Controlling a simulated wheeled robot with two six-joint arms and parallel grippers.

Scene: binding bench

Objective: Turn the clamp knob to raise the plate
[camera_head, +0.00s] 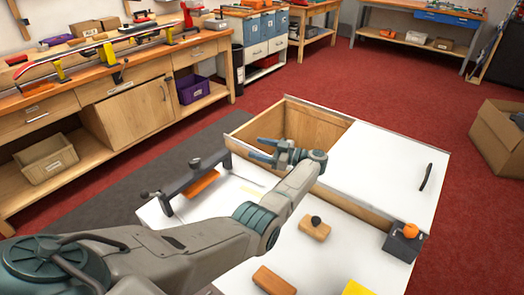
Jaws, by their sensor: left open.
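A dark grey clamp frame (182,184) stands on the left part of the white bench top, with an orange plate (202,184) under its bar. A dark round knob (195,163) sits on top of the bar, and a small handle with a dark ball end (145,195) sticks out at its left end. I cannot tell which of these is the clamp knob. My left gripper (255,150) is open and empty, its fingers pointing left, to the right of the clamp and apart from it. My right gripper is out of view.
An open wooden compartment (238,129) lies behind my left gripper, beside a white lid (385,160) with a black handle. A wooden block with a black knob (314,229), a brown block (273,281) and a dark box with an orange ball (403,243) sit on the bench.

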